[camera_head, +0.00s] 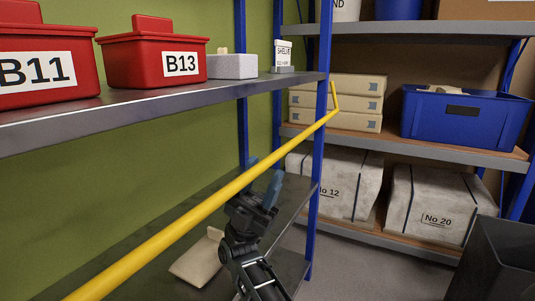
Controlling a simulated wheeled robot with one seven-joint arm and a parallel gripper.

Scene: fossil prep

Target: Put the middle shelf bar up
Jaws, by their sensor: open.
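The yellow shelf bar (190,217) runs slantwise across the view from the lower left to a blue post. Its right end (334,97) bends upward at the post. The bar crosses below the front edge of the shelf with the red bins (130,108). My gripper (262,178) is open near the bar's right half. One blue-grey finger shows above the bar and the other below it. The bar hides part of the upper finger. I cannot tell whether either finger touches it. The bar's left end is out of view.
Red bins B11 (45,68) and B13 (155,60) stand on the shelf above. A pale slab (198,262) lies on the lower shelf. The right rack holds a blue crate (468,119) and wrapped blocks (435,208). A dark bin (497,265) stands at lower right.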

